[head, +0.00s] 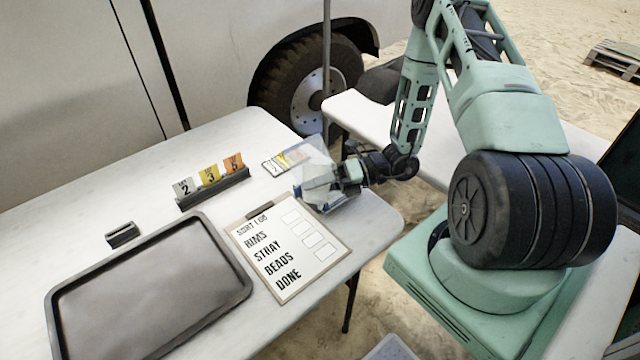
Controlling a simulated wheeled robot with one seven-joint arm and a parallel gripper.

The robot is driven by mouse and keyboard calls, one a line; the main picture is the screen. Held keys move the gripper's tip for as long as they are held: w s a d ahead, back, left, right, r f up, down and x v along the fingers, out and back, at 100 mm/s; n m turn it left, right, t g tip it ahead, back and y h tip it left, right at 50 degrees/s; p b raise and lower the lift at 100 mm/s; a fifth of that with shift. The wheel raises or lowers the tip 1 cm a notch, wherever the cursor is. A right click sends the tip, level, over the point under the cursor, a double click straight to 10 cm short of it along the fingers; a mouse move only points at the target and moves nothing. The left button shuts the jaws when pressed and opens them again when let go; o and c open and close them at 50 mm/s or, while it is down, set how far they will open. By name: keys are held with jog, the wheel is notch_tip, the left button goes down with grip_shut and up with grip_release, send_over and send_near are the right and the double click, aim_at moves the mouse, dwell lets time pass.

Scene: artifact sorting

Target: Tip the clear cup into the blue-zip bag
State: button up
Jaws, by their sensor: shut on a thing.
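My gripper (336,179) reaches in from the right over the near right part of the white table. It is shut on the clear cup (317,172), a pale see-through shape that looks tilted. The cup is above the blue-zip bag (333,206), of which only blue edges show around and below the cup and gripper. I cannot tell whether the cup touches the bag, or what is in the cup. The fingertips are small and partly hidden by the cup.
A clipboard (290,243) lies in front. A rack of numbered cards (212,187), a small dark block (122,235) and a large dark tray (246,286) are to the left. A pole (326,70) stands behind the table.

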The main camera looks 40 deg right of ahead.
aim_at(304, 176)
jog(key=shift+f, duration=0.1)
jog(key=shift+w+d+r+m+y+p, duration=0.1)
jog(key=shift+r+m+y+p, duration=0.4)
jog(key=shift+m, duration=0.4)
dwell(0.4)
jog(key=shift+w+d+f+m+y, duration=0.3)
jog(key=shift+w+d+f+m, duration=0.25)
jog(key=shift+m, duration=0.15)
dwell(0.4)
jog(key=shift+w+d+r+m+y+p, duration=0.2)
jog(key=shift+w+r+m+y, duration=0.15)
jog(key=shift+m, duration=0.55)
jog(key=shift+w+d+r+m+y+p, duration=0.2)
jog(key=shift+r+m, duration=0.25)
jog(key=shift+m, duration=0.45)
dwell(0.7)
